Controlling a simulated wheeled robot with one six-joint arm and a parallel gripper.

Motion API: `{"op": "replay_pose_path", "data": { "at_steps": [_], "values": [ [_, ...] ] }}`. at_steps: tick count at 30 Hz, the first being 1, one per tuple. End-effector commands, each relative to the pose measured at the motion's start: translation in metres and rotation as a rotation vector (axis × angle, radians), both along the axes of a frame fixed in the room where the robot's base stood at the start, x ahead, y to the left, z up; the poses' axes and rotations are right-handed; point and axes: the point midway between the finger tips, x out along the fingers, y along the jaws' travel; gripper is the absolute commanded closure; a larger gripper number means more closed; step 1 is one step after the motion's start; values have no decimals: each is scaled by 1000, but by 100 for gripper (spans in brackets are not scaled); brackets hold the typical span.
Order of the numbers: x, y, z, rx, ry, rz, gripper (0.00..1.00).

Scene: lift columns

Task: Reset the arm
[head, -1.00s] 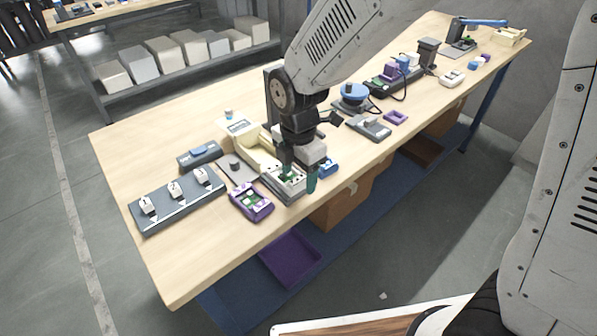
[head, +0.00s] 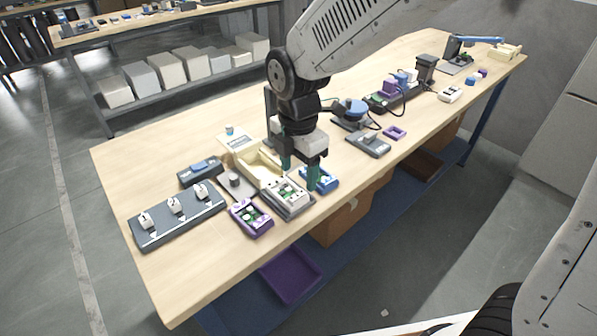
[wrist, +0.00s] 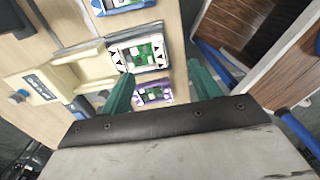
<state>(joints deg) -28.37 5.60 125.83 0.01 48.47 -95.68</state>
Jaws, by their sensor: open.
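My gripper (head: 300,176) is open above the workbench, its two green fingers apart with nothing between them. In the head view it hangs over a white device with a green board (head: 285,193), which sits in a grey tray; part of it is hidden by the fingers. In the wrist view the fingers (wrist: 160,92) are spread below the white device (wrist: 140,53). A purple-framed device (head: 250,218) lies to the left of the gripper. A blue-framed device (head: 320,179) lies just to its right.
The wooden workbench (head: 190,270) also carries a dark strip with several white pieces (head: 178,215), a cream fixture (head: 258,168) and a blue round device (head: 350,112). A purple bin (head: 290,275) is on the shelf below. The bench's front left corner is clear.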

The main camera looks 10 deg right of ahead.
Motion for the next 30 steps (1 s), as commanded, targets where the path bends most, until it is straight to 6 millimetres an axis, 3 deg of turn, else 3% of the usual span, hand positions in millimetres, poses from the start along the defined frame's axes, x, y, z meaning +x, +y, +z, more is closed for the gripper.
{"op": "replay_pose_path", "data": {
  "at_steps": [11,16,20,23,30],
  "values": [
    [0,0,0,0,0,-2,38],
    [-3,-2,0,-9,16,-132,38],
    [-23,-12,-5,-53,65,-387,38],
    [-43,-32,8,-83,82,-648,38],
    [-101,-107,57,-107,64,-1380,38]
  ]
}}
